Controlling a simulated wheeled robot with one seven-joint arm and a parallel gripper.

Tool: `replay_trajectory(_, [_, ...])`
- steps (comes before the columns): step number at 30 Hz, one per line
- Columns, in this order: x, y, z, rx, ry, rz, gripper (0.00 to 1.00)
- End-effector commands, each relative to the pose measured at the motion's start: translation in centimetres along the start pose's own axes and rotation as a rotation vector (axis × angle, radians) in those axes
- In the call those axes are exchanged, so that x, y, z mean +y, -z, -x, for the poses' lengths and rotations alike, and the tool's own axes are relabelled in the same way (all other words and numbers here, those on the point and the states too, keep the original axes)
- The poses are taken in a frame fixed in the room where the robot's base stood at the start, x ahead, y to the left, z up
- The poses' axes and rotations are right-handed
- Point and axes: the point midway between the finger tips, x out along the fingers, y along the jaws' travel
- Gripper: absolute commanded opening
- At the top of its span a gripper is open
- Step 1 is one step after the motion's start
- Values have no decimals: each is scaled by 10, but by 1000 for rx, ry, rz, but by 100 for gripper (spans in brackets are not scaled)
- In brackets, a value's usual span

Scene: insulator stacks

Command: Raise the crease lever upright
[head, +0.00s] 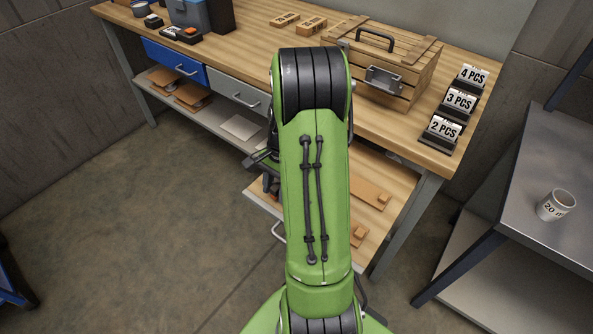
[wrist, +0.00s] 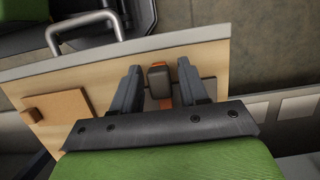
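In the wrist view a short piece with a dark block-like top and orange parts (wrist: 160,82), apparently the crease lever, sits over a pale wooden surface. My gripper (wrist: 160,68) is open, with one dark finger on each side of this piece and a visible gap at the left finger. I cannot tell whether the right finger touches it, or how far the lever is tilted. Its lower part is hidden by my gripper body. In the head view my green arm hides the lever and most of my gripper.
An open drawer (wrist: 210,50) with a metal handle (wrist: 85,22) and a small wooden block (wrist: 35,115) surrounds the spot. Above it, the workbench (head: 262,45) carries a wooden crate (head: 420,72) and numbered card holders (head: 440,130). A metal table (head: 540,235) with a cup (head: 556,205) stands right.

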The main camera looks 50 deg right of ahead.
Motion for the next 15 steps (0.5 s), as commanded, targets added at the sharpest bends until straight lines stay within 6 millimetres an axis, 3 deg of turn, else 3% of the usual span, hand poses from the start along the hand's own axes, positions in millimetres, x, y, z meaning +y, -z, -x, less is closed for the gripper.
replay_trajectory(1, [0, 0, 0, 0, 0, 0, 35])
replay_trajectory(5, [0, 0, 0, 0, 0, 0, 16])
replay_trajectory(10, [0, 0, 2, 0, 0, 0, 16])
replay_trajectory(15, [0, -2, 16, 1, 1, 1, 16])
